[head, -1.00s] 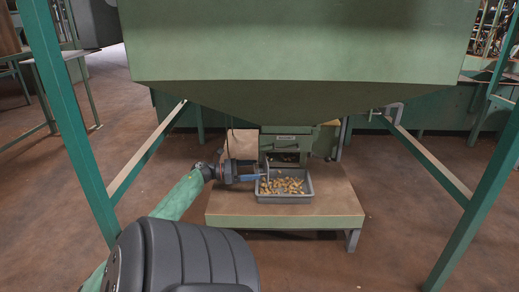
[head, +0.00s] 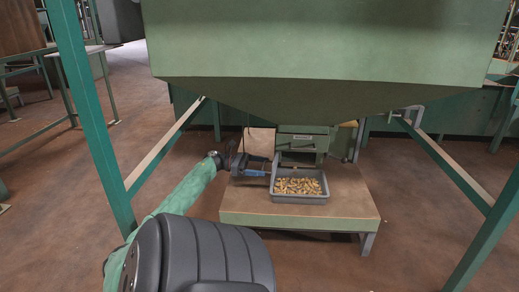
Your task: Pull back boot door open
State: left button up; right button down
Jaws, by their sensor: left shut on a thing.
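The boot door is at the bottom of the green hopper boot (head: 303,140), under the big green hopper (head: 320,50). Its edge and handle are small and partly hidden by my gripper and the tray. My left gripper (head: 268,173) reaches in from the left, low, at the left side of the boot mouth, just above the tray rim. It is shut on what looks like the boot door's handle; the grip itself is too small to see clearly. A grey tray (head: 300,200) under the boot holds many nuts (head: 299,186). My right gripper is out of view.
The tray stands on a low wooden-topped table (head: 345,205) with a green edge. Green frame posts (head: 92,120) and slanting braces stand on both sides. Brown floor is open in front and to the left.

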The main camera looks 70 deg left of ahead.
pick_arm(q)
jog(key=o, duration=1.1)
jog(key=shift+w+a+r, duration=0.2)
jog(key=shift+a+r, duration=0.05)
jog(key=shift+w+d, duration=0.1)
jog(key=shift+f, duration=0.2)
